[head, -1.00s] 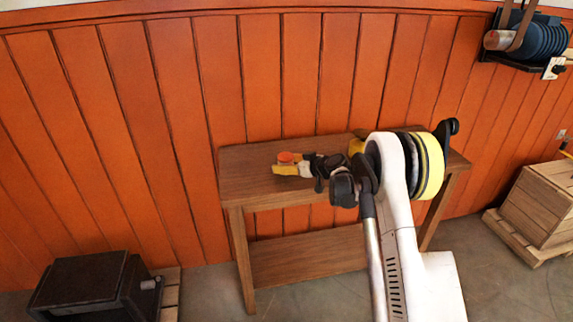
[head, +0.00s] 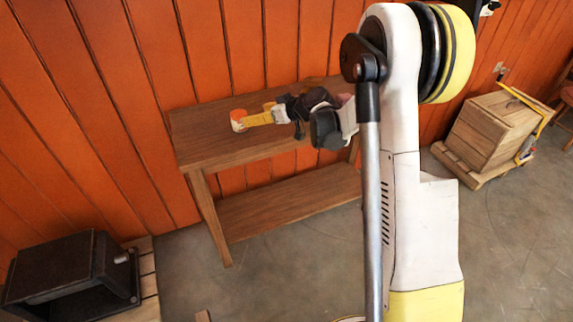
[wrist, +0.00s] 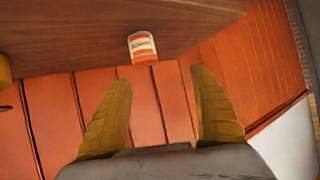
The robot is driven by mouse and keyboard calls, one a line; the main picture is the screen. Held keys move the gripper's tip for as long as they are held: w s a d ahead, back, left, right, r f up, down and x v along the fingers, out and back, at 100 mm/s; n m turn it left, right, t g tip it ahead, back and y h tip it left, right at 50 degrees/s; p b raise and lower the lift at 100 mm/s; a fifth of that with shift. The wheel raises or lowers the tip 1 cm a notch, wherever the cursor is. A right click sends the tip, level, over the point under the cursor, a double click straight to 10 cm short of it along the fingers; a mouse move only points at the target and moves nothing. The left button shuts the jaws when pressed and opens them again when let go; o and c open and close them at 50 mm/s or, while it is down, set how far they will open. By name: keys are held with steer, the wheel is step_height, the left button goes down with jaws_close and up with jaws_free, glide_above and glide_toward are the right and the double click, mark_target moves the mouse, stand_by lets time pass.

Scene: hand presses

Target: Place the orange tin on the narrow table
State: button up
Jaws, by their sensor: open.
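The orange tin (head: 238,121), with a white label, stands on the wooden top of the narrow table (head: 200,140), near its left end in the head view. In the wrist view the tin (wrist: 142,47) lies ahead of the gap between my fingers, at the table's edge beside the orange wall. My gripper (head: 256,117) has yellow fingers and is just right of the tin in the head view. In the wrist view my gripper (wrist: 160,77) is open, with nothing between the fingers and the tin apart from them.
My arm hides the table's right part in the head view. A lower shelf (head: 285,200) runs under the tabletop. A black box-like object (head: 65,270) is at lower left, and a wooden crate (head: 490,130) on a pallet stands at right.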

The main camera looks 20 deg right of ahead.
steer(key=s+a+r+m+g+h, duration=0.1)
steer(key=s+a+r, duration=0.15)
steer(key=s, duration=0.45)
steer(key=s+a+r+m+g+h, duration=0.1)
steer(key=s+a+r, duration=0.1)
steer(key=s+r, duration=0.3)
steer(key=s+a+r+m+g+h, duration=0.1)
steer(key=s+a+r, duration=0.15)
steer(key=s, duration=0.55)
steer(key=s+d+f+m+h, duration=0.1)
steer(key=s, duration=0.8)
steer(key=s+d+f+m+h, duration=0.1)
steer(key=s+d+h, duration=0.1)
steer(key=s, duration=0.8)
steer(key=shift+s+m+h, duration=0.15)
steer(key=shift+m+h, duration=0.15)
